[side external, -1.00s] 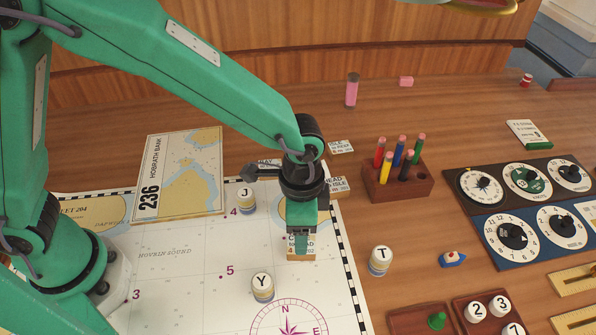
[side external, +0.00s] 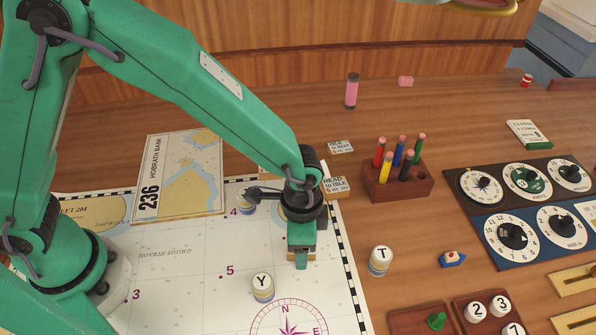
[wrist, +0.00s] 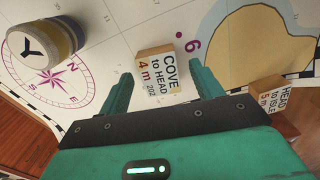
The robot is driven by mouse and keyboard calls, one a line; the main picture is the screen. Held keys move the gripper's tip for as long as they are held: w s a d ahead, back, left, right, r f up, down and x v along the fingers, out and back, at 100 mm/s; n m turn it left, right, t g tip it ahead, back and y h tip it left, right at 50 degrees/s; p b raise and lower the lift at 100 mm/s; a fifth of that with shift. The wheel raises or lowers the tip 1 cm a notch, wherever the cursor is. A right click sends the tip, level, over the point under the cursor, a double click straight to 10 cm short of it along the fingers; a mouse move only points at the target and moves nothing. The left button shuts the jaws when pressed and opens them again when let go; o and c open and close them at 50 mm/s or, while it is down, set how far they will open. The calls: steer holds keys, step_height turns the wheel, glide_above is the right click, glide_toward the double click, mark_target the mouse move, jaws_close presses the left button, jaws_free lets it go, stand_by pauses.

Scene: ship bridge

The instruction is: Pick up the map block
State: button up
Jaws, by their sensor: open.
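A small wooden block labelled "COVE to HEAD 4 m 202" (wrist: 158,72) sits on the chart sheet (wrist: 115,28). In the wrist view it lies between my two green fingertips, with gaps on both sides. My gripper (side external: 301,259) is low over the chart, open and empty. In the side view its jaws hide most of this block. A similar block, "HEAD to ISLE" (side external: 336,187), lies at the chart's right edge and also shows at the right of the wrist view (wrist: 285,103). Which block is the map block cannot be told from the labels.
A round Y piece (side external: 262,287) stands left of my gripper, a T piece (side external: 380,261) to its right. A partly hidden round piece (side external: 244,207) is behind. A folded "236 Hobrath Bank" chart (side external: 178,180) lies back left. A pencil rack (side external: 397,188) stands back right.

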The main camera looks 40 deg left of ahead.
stand_by(0.3)
steer(key=c, duration=1.1)
steer(key=shift+o, duration=0.2)
steer(key=shift+r, duration=0.1)
steer(key=shift+r, duration=0.7)
steer(key=r, duration=0.3)
steer(key=shift+s+d, duration=0.15)
steer(key=shift+s, duration=0.25)
steer(key=s+d+r, duration=0.3)
steer(key=s+r, duration=0.3)
steer(key=s, duration=0.4)
steer(key=shift+s+r, duration=0.2)
steer(key=shift+r, duration=0.05)
steer(key=shift+d, duration=0.1)
